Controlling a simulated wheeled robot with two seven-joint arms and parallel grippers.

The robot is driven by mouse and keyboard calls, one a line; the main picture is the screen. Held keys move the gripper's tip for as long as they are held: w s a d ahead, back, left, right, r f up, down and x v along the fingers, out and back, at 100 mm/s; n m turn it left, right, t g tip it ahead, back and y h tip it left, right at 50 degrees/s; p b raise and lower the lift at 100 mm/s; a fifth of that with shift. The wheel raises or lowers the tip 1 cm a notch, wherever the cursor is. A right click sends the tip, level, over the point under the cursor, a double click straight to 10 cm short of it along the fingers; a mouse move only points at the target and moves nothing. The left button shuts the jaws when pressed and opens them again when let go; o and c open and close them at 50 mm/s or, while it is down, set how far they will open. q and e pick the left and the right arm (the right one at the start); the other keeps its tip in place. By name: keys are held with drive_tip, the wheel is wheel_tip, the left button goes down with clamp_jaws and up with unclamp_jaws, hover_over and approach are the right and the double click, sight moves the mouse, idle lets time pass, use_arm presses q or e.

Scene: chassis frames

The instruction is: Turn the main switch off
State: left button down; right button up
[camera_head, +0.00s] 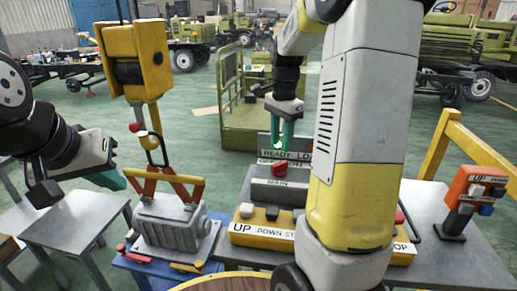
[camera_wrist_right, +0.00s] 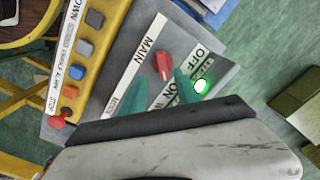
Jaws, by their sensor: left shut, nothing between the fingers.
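The main switch is a red knob (camera_wrist_right: 163,66) beside the MAIN label (camera_wrist_right: 146,48). In the head view the red knob (camera_head: 279,170) sits on the grey box above that label. In the wrist view its long side runs up and down, with a pale mark at the lower end towards the ON lettering (camera_wrist_right: 171,90); the OFF lettering (camera_wrist_right: 198,54) is to its right. My right gripper (camera_head: 285,138) is open, pointing down above the knob; its teal fingers (camera_wrist_right: 157,95) are apart and not closed on it. My left gripper (camera_head: 118,180) is shut and empty at the left.
A green lamp (camera_wrist_right: 200,86) is lit beside the switch. A yellow button box (camera_head: 262,240) with several buttons stands in front. A yellow hoist hook (camera_head: 137,65) hangs over a grey motor block (camera_head: 172,220) at left. An orange pendant (camera_head: 474,190) stands at right.

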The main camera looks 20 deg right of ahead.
sight(280, 163)
drive_tip(key=shift+w+d+f, duration=0.1)
drive_tip(key=shift+w+f, duration=0.2)
drive_tip(key=shift+w, duration=0.05)
drive_tip(key=shift+f, duration=0.35)
wheel_tip(280, 163, down, 7)
drive_tip(key=shift+r, duration=0.1)
clamp_jaws()
